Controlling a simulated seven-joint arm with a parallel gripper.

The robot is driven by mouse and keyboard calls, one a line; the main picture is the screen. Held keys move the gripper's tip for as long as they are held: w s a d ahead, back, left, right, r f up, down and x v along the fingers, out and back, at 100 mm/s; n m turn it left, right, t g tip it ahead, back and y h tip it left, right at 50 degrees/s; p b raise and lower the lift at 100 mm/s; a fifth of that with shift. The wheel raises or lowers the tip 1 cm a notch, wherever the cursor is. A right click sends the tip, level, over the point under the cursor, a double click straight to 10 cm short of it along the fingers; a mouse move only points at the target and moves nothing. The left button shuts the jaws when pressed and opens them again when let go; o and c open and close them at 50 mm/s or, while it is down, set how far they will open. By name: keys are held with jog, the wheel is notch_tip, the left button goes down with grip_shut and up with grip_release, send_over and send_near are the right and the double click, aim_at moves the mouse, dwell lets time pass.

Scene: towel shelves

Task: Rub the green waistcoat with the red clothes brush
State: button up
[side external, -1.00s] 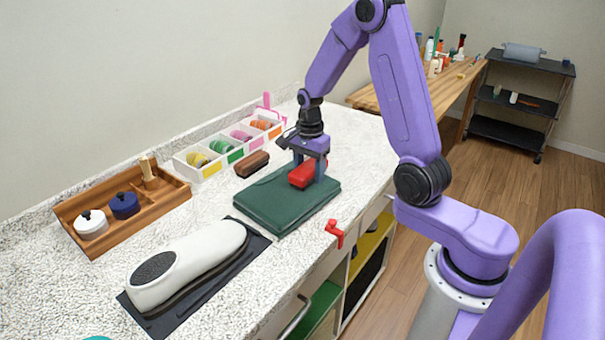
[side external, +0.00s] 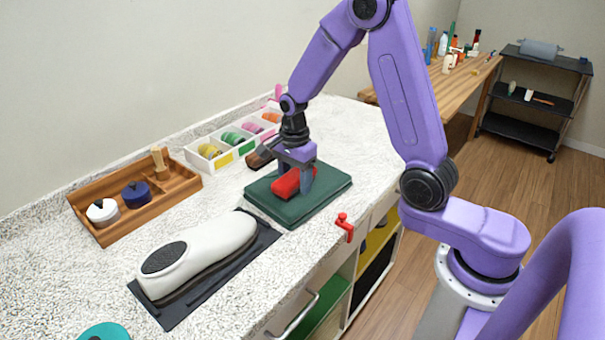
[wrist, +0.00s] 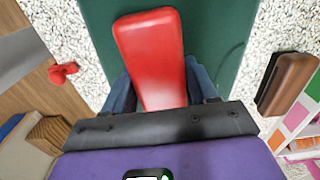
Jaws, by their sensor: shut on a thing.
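The green waistcoat (side external: 325,183) lies folded flat as a dark green pad on the speckled counter. It also fills the top middle of the wrist view (wrist: 215,40). The red clothes brush (side external: 285,185) is between the fingers of my gripper (side external: 296,180), over the waistcoat's left back part. In the wrist view the brush (wrist: 152,50) points away from my gripper (wrist: 160,85), with a finger on each side. My gripper is shut on the brush. The brush's underside is hidden, so contact with the cloth cannot be seen clearly.
A brown brush (side external: 259,158) lies just behind the waistcoat. A white divided box (side external: 222,163) of coloured rolls and a wooden tray (side external: 115,235) stand along the wall. A white shoe-like form (side external: 205,255) lies at front left. A red clamp (side external: 345,226) sits at the counter edge.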

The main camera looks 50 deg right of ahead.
aim_at(284, 181)
jog(key=shift+w+a+r, duration=0.15)
jog(key=shift+a, duration=1.7)
jog(key=shift+d+r, duration=0.1)
jog(key=shift+r, duration=3.95)
